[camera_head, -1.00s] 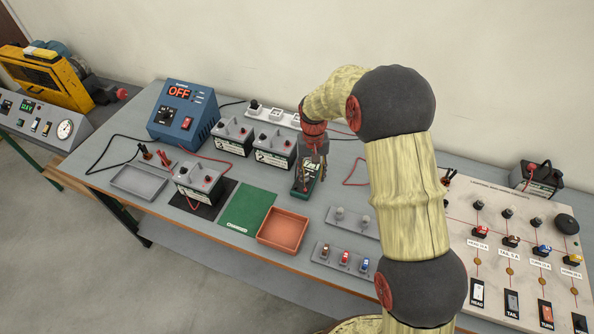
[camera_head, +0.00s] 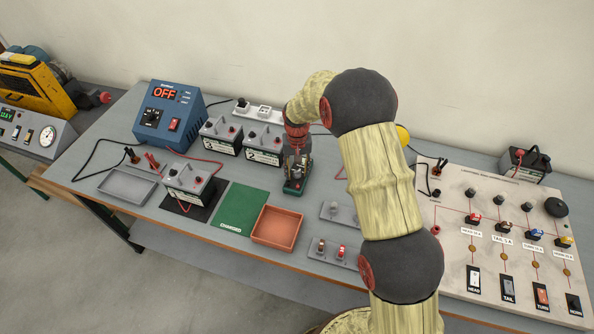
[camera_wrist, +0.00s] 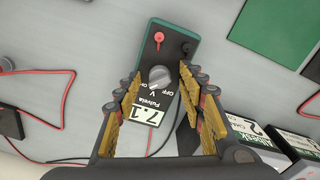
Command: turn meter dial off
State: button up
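The meter (camera_head: 296,187) is a dark green handheld unit lying on the bench, with a display at one end and a red and a black socket at the other. Its round grey dial (camera_wrist: 160,77) shows in the wrist view, with OFF printed beside it. The display (camera_wrist: 150,112) is lit with large digits, upside down in this view. My gripper (camera_wrist: 161,74) is open, with its fingertips on either side of the dial. A gap shows between each fingertip and the dial, and I cannot tell their height above it. In the head view my gripper (camera_head: 297,166) hides part of the meter.
A green mat (camera_head: 240,207), an orange tray (camera_head: 277,228) and a grey switch block (camera_head: 339,214) lie in front. A blue charger (camera_head: 168,115) reads OFF. A lighting board (camera_head: 500,250) lies at right.

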jog(key=c, duration=0.4)
grip_shut()
